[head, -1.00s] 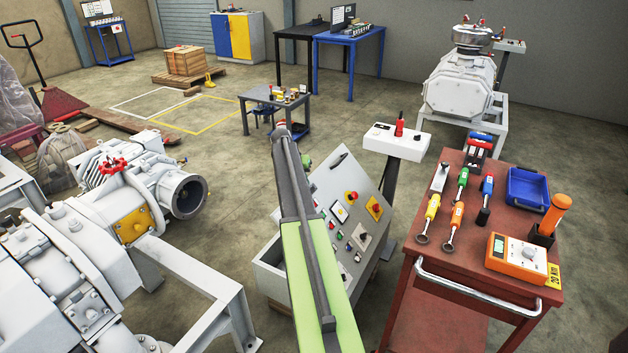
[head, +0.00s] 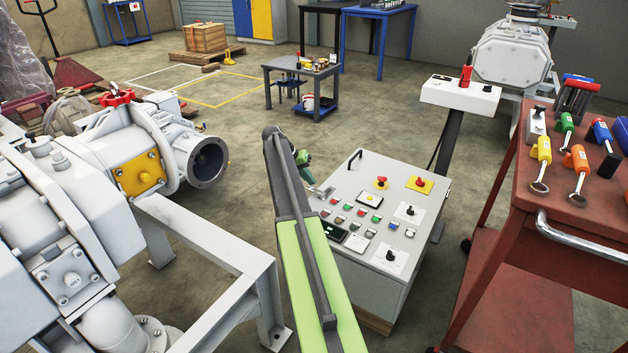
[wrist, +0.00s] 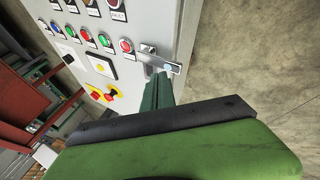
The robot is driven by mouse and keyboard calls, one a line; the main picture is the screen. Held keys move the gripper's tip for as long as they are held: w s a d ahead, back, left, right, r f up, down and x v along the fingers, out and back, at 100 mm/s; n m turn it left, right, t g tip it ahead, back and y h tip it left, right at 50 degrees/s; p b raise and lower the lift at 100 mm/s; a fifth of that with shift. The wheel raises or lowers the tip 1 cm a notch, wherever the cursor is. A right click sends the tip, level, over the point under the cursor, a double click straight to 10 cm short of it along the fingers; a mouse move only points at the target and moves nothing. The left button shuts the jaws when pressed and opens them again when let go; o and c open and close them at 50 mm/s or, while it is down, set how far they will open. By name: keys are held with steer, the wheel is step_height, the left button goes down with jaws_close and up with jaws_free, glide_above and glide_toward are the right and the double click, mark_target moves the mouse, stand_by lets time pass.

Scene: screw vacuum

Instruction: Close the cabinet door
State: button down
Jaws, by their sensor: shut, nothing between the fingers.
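The grey control cabinet (head: 430,215) stands ahead of me. Its door (head: 375,200) carries several buttons, switches and labels. In the head view the door lies in line with the cabinet body, with no wide gap showing; its left edge is partly hidden by my arm. In the wrist view the door (wrist: 100,40) fills the upper left, with a metal latch handle (wrist: 160,61) near its edge. My gripper (wrist: 158,88) is shut and empty, its tip right at the handle; I cannot tell whether they touch. It also shows partly behind my arm in the head view (head: 308,172).
A grey pump on a white frame (head: 210,225) stands close on the left. A red tool cart (head: 540,230) is close on the right. A white pedestal (head: 455,95) stands behind the cabinet. The floor beyond, toward a small table (head: 300,72), is open.

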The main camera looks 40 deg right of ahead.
mark_target(310, 189)
steer(key=f, duration=0.1)
steer(key=f+b, duration=0.2)
steer(key=shift+w+f, duration=0.3)
steer(key=shift+f, duration=0.1)
steer(key=shift+a+f+b, duration=0.25)
steer(key=shift+f+b, duration=0.1)
steer(key=shift+b, duration=0.7)
steer(key=shift+s+d, duration=0.15)
steer(key=shift+s, duration=0.1)
steer(key=shift+r, duration=0.25)
steer(key=shift+h, duration=0.3)
steer(key=r+p, duration=0.5)
steer(key=p, duration=0.2)
steer(key=shift+w+r, duration=0.3)
steer(key=shift+r, duration=0.1)
steer(key=w+a+r+p, duration=0.3)
steer(key=w+a, duration=0.2)
steer(key=w, duration=0.2)
steer(key=shift+a, duration=0.25)
